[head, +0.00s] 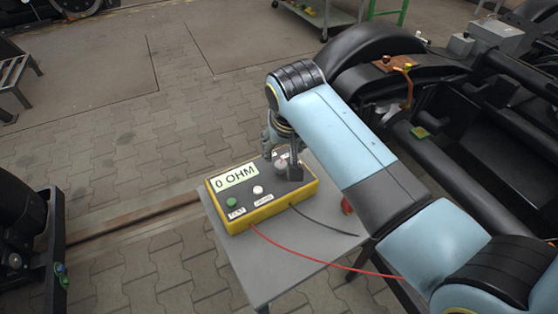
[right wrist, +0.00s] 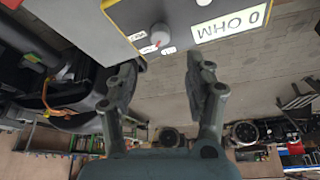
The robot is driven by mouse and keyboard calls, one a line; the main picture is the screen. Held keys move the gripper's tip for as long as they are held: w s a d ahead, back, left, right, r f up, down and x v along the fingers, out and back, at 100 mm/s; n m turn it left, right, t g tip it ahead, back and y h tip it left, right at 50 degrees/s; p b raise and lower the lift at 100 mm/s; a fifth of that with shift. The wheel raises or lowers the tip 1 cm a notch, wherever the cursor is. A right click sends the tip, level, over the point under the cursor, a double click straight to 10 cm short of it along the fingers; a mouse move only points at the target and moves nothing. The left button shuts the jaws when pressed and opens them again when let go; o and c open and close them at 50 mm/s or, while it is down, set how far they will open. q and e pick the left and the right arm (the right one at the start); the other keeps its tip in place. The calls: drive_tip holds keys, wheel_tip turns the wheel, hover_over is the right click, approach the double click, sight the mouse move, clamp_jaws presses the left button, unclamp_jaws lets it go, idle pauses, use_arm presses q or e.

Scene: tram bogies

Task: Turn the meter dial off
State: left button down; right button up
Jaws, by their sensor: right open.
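The meter (head: 262,222) is a yellow box with a dark grey top on a small grey table. Its display (head: 236,177) reads "0 OHM", and the display also shows upside down in the right wrist view (right wrist: 230,23). The grey dial (right wrist: 159,35) has a red mark at its lower edge and small white labels around it. In the head view the dial (head: 281,164) is partly hidden by my right gripper. My right gripper (right wrist: 164,76) is open, one finger on each side of the dial's line, with nothing between them. My left gripper is not in view.
A green button (head: 231,202) and a white button (head: 258,190) are on the meter. A red lead (head: 330,265) and a black lead run off the small table (head: 265,280). Dark bogie frames stand at the right and left. Paved floor lies open behind.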

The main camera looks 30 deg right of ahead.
sight(281, 164)
drive_tip(key=b+x, duration=0.3)
drive_tip(key=x, duration=0.7)
drive_tip(key=shift+w+f, duration=0.15)
drive_tip(key=shift+f, duration=0.1)
clamp_jaws()
